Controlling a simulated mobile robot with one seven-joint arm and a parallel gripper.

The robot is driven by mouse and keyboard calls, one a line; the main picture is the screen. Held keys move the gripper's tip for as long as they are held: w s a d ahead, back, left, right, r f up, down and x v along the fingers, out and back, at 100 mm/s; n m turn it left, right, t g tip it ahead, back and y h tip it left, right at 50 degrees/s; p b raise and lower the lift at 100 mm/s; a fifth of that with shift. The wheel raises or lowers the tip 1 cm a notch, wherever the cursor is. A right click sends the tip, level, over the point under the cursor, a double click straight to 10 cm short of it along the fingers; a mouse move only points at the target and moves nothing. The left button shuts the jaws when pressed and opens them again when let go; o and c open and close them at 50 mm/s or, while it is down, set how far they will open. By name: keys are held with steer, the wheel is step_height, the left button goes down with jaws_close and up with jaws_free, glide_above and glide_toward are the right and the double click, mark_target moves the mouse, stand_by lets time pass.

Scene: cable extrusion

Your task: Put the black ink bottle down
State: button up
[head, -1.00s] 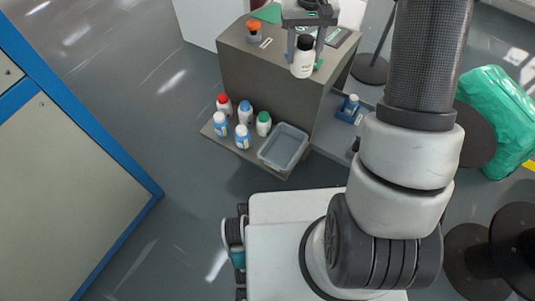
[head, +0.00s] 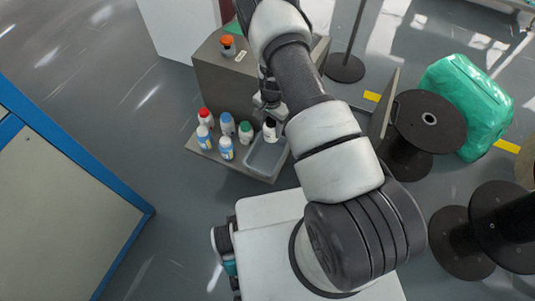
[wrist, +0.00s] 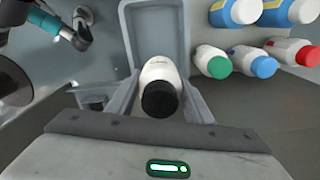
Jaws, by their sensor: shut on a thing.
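The black ink bottle, white with a black cap, shows in the wrist view (wrist: 160,84) between the two fingers of my gripper (wrist: 160,100). My gripper is shut on it. In the head view the bottle (head: 269,130) is at the back edge of the grey tray (head: 284,160), right of the green-capped bottle (head: 245,133). My gripper (head: 268,112) is above it, partly hidden by my arm. I cannot tell whether the bottle touches the shelf.
Several white bottles with red (head: 205,117), blue (head: 227,124) and green caps stand on the low grey shelf (head: 205,153) to the left. Cable reels (head: 425,125) stand at the right.

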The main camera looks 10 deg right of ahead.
step_height(320, 180, down, 10)
steer(key=shift+r+b, duration=0.1)
steer(key=shift+b, duration=0.9)
steer(key=shift+f+b, duration=0.3)
steer(key=o, duration=1.2)
steer(key=shift+r, duration=0.1)
